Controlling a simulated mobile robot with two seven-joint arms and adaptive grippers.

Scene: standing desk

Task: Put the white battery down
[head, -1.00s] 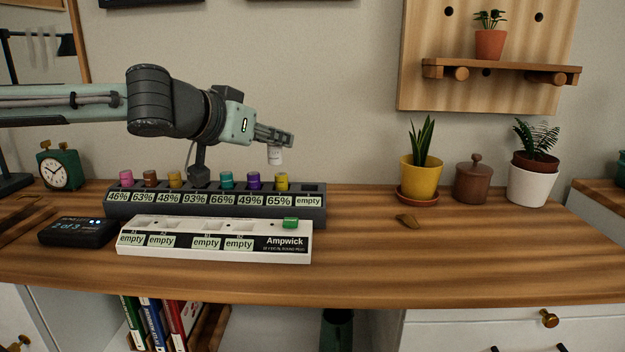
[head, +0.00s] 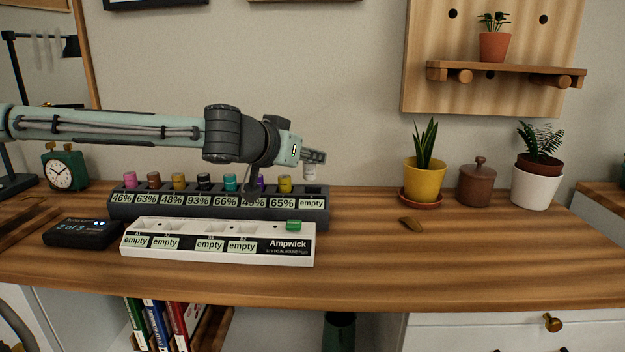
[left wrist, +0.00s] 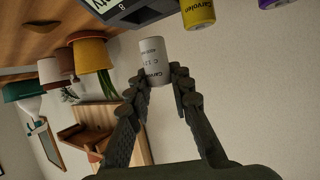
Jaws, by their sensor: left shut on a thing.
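The white battery (head: 309,173) is held by my left gripper (head: 314,157), just above the right end of the dark battery rack. In the left wrist view the white battery (left wrist: 153,62) sits upright between the two fingers (left wrist: 160,80), with printed text on its side. The dark rack (head: 220,208) holds a row of coloured batteries with percentage labels; its rightmost label reads "empty". The rack's end also shows in the left wrist view (left wrist: 140,14). My right gripper is not in view.
A white Ampwick strip (head: 215,229) with several "empty" labels and a green piece (head: 294,225) lies in front of the rack. A black display box (head: 80,233) is at left. A yellow pot (head: 424,178) and a wooden jar (head: 477,185) stand at right. The desk's front right is clear.

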